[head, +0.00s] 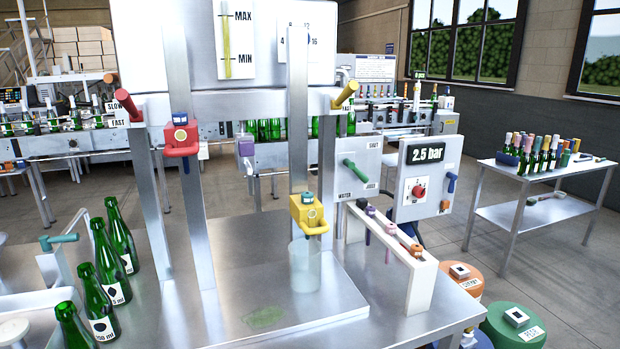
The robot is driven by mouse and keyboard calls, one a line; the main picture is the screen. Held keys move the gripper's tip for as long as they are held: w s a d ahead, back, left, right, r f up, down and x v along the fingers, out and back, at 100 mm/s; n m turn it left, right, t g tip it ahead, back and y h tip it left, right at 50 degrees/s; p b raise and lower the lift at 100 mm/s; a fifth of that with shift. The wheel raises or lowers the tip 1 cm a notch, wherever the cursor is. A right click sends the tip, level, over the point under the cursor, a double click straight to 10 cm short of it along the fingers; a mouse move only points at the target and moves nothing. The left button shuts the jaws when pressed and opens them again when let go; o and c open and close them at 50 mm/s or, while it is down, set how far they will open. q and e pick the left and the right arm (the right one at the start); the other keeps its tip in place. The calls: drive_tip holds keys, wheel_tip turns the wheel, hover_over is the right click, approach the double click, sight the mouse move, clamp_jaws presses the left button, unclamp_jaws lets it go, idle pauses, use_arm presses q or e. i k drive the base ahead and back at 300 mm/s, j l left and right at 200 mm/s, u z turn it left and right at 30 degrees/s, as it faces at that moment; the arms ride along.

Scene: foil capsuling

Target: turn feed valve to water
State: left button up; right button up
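The feed valve is on a white panel (361,165) right of centre in the head view. Its green handle (357,171) slants from upper left to lower right. The panel has a SHUT label (375,146) at the top right, a WATER label (345,195) at the bottom left and another small label at the lower right that I cannot read surely. The handle's lower end lies near that lower-right label, away from WATER. Neither of my grippers shows in the view, and nothing touches the handle.
A control box (425,160) reading 2.5 bar stands just right of the valve panel. A white rack (422,285) with coloured tools is below it. Green bottles (110,270) line the table's left.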

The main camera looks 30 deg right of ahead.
sight(347, 161)
drive_tip(key=z, duration=1.2)
drive_tip(key=l, duration=0.1)
